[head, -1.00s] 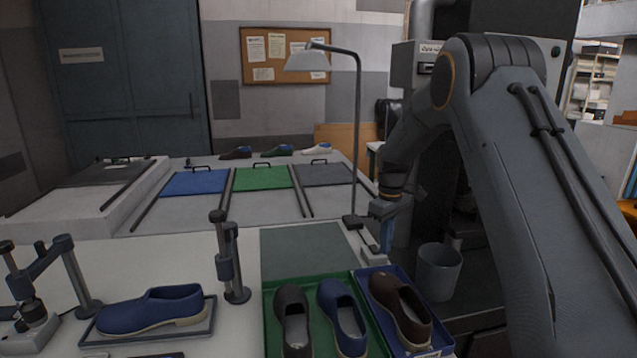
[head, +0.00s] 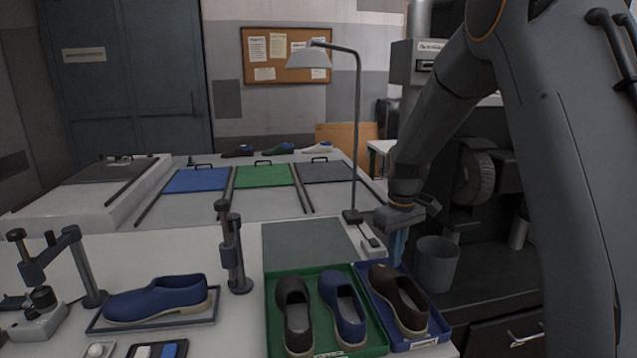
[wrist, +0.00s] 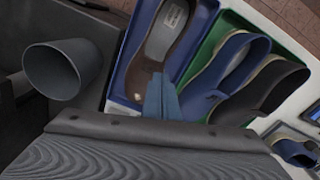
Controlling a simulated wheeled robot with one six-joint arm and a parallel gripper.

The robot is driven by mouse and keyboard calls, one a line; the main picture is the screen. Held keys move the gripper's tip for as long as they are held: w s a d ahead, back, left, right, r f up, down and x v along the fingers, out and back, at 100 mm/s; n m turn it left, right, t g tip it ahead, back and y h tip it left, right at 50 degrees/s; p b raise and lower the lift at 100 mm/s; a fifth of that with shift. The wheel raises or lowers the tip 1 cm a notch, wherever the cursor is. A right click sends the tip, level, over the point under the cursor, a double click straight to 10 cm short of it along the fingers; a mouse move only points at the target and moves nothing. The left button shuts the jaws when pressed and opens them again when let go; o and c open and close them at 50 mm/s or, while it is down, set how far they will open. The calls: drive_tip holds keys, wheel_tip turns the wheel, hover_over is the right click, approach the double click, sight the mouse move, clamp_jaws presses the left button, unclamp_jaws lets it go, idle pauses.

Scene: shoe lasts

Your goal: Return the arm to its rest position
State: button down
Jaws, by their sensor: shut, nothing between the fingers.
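My gripper (head: 398,246) hangs fingers-down at the right edge of the bench, just behind the blue tray (head: 446,334). Its blue fingers are shut with nothing between them. In the wrist view the closed fingers (wrist: 161,98) show in front of the brown shoe (wrist: 165,35) in the blue tray. My arm rises from the gripper toward the upper right of the head view. The brown shoe also shows in the head view (head: 398,300).
A green tray (head: 330,272) holds a black shoe (head: 295,315) and a blue shoe (head: 343,308). A grey bin (head: 436,264) stands right of the gripper. A lamp (head: 356,130) rises behind it. A blue shoe (head: 160,298) lies on a left tray.

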drive_tip(key=s+f+m+t+b, duration=0.1)
drive_tip(key=s+m, duration=0.4)
drive_tip(key=s, duration=2.1)
drive_tip(key=shift+f+m+b, duration=0.3)
drive_tip(key=shift+f+b, duration=0.25)
drive_tip(key=shift+f, duration=0.15)
